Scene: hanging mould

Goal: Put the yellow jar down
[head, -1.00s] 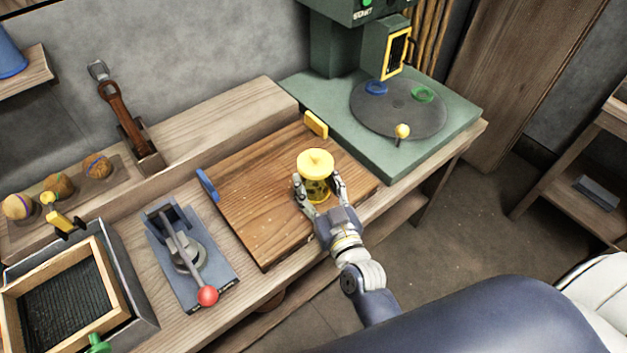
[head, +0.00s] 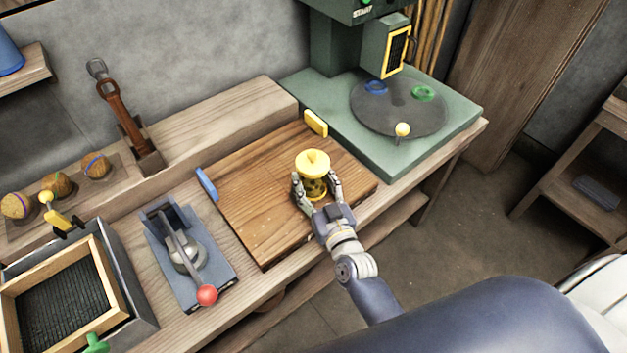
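The yellow jar (head: 313,163) has a wide round lid and a patterned yellow and dark body. It stands upright over the right part of the wooden board (head: 250,205) in the head view. My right gripper (head: 316,191) has a finger on each side of the jar's body and appears shut on it. The fingers and hand hide the jar's lower part, so I cannot tell whether its base touches the board. My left gripper is not in view.
A blue stop (head: 206,184) and a yellow stop (head: 316,123) edge the board. A lever press (head: 185,258) with a red knob stands left. A green machine with a dark turntable (head: 400,112) stands behind right. The board's left half is clear.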

